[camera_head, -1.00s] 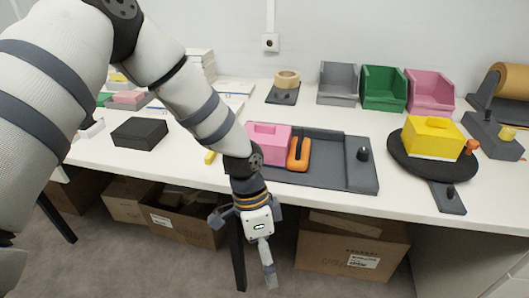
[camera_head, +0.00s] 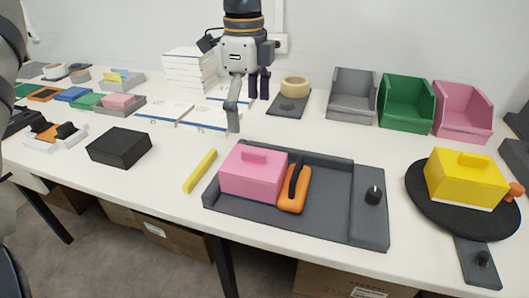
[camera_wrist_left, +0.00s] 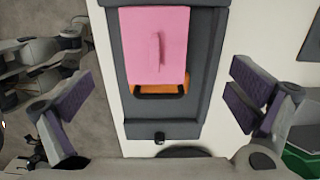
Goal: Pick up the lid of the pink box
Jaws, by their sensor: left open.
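The pink box (camera_head: 250,185) sits in the left part of a dark grey tray on the table. Its lid (camera_head: 232,158) is on top and has a raised pink bar handle (camera_head: 254,157). The lid and handle also show from above in the left wrist view (camera_wrist_left: 140,45). My left gripper (camera_head: 249,108) is open and empty. In the head view it appears above and behind the box, apart from it. In the left wrist view the two purple-padded fingers (camera_wrist_left: 162,78) stand wide on either side of the box.
An orange tool with a black handle (camera_head: 294,188) lies close to the box in the tray (camera_head: 335,190). A yellow stick (camera_head: 200,171) and black box (camera_head: 119,147) lie left. A yellow box (camera_head: 465,185) stands right on a black round board. Open bins stand behind.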

